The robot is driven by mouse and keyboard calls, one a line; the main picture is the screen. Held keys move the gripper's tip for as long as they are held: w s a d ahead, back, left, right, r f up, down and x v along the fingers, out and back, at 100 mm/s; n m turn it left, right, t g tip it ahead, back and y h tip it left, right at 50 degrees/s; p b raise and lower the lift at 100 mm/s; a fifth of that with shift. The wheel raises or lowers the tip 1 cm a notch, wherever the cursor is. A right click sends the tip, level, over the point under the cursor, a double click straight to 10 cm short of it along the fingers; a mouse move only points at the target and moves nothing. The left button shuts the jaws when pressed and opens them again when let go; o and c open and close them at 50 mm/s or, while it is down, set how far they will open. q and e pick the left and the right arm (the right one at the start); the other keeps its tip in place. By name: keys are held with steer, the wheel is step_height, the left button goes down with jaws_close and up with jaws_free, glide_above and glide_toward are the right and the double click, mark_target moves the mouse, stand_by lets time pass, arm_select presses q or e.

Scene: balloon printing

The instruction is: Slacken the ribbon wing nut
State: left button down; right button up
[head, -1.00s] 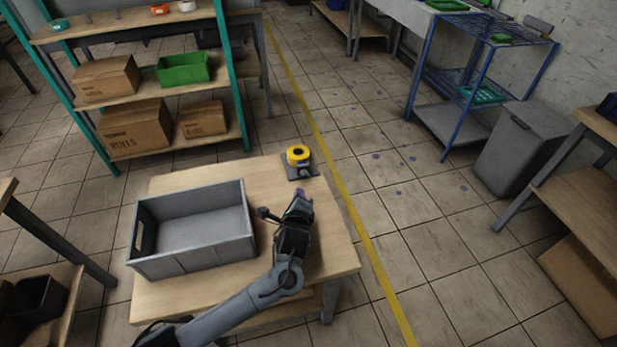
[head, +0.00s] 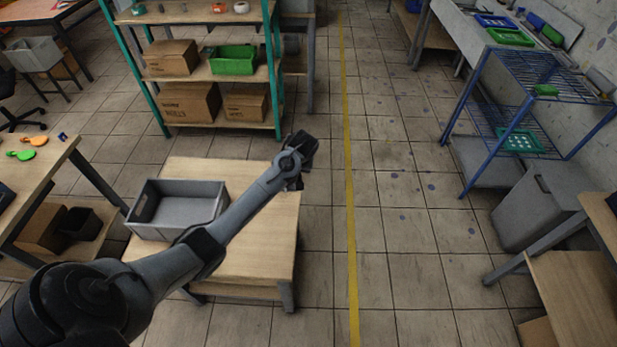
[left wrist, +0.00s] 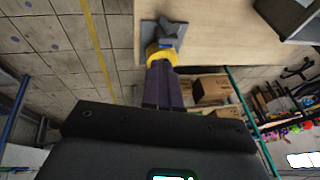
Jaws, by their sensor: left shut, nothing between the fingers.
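The yellow ribbon roll (left wrist: 158,54) sits on a dark grey holder (left wrist: 152,28) at the table's edge, upper middle of the left wrist view. A grey winged piece (left wrist: 173,28) stands beside the roll; it looks like the wing nut, but is too small to be sure. My left gripper (left wrist: 162,66) has its purple fingers together and empty. Its tips overlap the roll's lower edge in that view; I cannot tell whether they touch. In the head view my left arm hides the roll and holder. My right gripper is not in view.
A grey crate (head: 140,210) stands on the left part of the wooden table (head: 262,262). Behind it is a green-framed shelf (head: 158,108) with boxes and a green bin (head: 232,62). The floor right of the table is clear up to a blue rack (head: 478,150).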

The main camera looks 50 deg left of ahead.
arm_select(q)
steer(key=shift+n+g, duration=0.3)
steer(key=shift+n, duration=0.3)
steer(key=b+x, duration=0.1)
steer(key=x, duration=0.3)
steer(key=s+x, duration=0.1)
steer(key=x, duration=0.3)
steer(key=b+x, duration=0.1)
steer(key=x, duration=0.3)
steer(key=shift+s+a+r+b, duration=0.1)
steer(key=shift+s+a+b, duration=0.25)
steer(key=shift+s+a+f, duration=0.2)
steer(key=shift+f, duration=0.2)
